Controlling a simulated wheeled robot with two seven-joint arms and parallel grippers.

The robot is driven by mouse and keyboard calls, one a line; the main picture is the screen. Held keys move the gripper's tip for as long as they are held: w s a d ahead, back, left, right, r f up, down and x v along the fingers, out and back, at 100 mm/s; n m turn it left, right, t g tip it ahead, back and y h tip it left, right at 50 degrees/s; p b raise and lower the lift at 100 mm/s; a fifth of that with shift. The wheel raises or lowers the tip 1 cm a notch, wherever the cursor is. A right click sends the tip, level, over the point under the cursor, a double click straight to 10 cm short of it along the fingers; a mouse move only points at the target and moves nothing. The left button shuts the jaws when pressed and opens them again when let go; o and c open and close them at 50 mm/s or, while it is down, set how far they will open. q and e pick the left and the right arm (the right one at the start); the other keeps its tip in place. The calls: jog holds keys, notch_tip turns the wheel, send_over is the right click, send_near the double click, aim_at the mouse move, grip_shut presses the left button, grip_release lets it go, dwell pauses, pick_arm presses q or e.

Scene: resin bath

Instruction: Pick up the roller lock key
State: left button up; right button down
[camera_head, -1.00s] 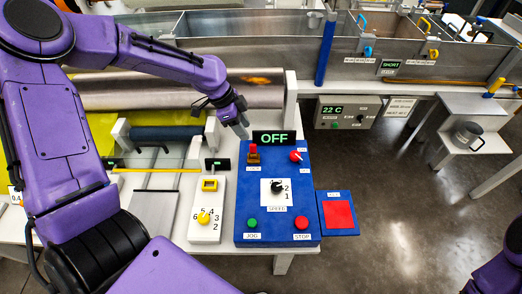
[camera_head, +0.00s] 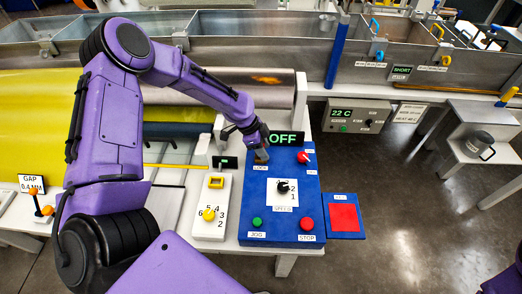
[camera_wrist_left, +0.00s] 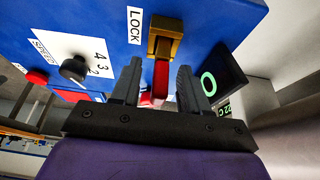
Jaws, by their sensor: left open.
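The roller lock key is a red key (camera_wrist_left: 160,82) in a brass-coloured lock (camera_wrist_left: 165,38) beside the LOCK label on the blue control panel (camera_head: 259,218). In the left wrist view the red key lies between the two fingers of my left gripper (camera_wrist_left: 155,88), which are open with a gap on either side. In the head view my left gripper (camera_head: 262,155) is over the lock at the panel's upper left and hides the key.
The OFF display (camera_head: 285,138) stands just behind the lock, close to my fingers. A red knob (camera_head: 303,157), black speed dial (camera_head: 283,187), green JOG button (camera_head: 257,222) and red STOP button (camera_head: 307,223) share the panel. A white box with a yellow knob (camera_head: 209,214) stands left.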

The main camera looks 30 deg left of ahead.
pick_arm(q)
jog(key=shift+r, duration=0.1)
grip_shut()
jog(key=shift+r, duration=0.1)
